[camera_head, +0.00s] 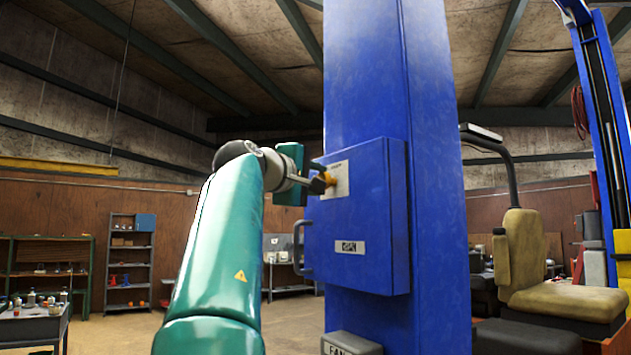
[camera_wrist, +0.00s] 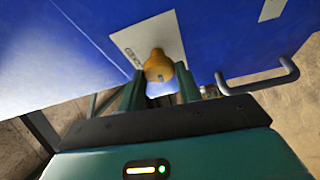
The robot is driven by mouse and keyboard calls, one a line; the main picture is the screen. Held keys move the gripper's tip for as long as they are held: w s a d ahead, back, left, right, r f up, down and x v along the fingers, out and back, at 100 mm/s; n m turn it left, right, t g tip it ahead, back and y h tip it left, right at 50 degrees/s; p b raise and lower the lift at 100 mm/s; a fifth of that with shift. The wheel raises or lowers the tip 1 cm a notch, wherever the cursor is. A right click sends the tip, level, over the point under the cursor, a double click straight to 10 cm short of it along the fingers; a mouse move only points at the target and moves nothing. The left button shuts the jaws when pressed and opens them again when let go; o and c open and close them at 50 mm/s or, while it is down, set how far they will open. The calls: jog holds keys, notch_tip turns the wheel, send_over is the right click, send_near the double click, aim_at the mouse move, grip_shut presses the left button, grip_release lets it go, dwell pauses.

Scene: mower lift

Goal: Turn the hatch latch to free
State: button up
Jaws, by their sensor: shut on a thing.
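The hatch is a blue box door (camera_head: 352,225) on the tall blue column, and it looks closed. Its latch is an orange-yellow knob (camera_head: 329,178) on a pale plate (camera_head: 338,180) near the door's upper left. The latch also shows in the wrist view (camera_wrist: 158,66), in front of the plate (camera_wrist: 150,40). My gripper (camera_head: 322,182) reaches it from the left. In the wrist view its two green fingers (camera_wrist: 158,92) stand on either side of the latch and are shut on it. The latch's lower part is partly hidden between the fingers.
A grey handle (camera_head: 300,248) sticks out from the door's left side, below the latch; it also shows in the wrist view (camera_wrist: 262,80). A labelled grey box (camera_head: 350,344) is at the column's foot. A tan seat (camera_head: 550,270) stands at right, shelves (camera_head: 130,262) far left.

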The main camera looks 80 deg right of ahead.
jog(key=shift+n+y, duration=0.3)
jog(key=shift+n, duration=0.3)
jog(key=o, duration=1)
jog(key=shift+c, duration=0.2)
jog(key=shift+a, duration=0.1)
jog(key=v, duration=1.3)
jog(key=shift+a, duration=0.3)
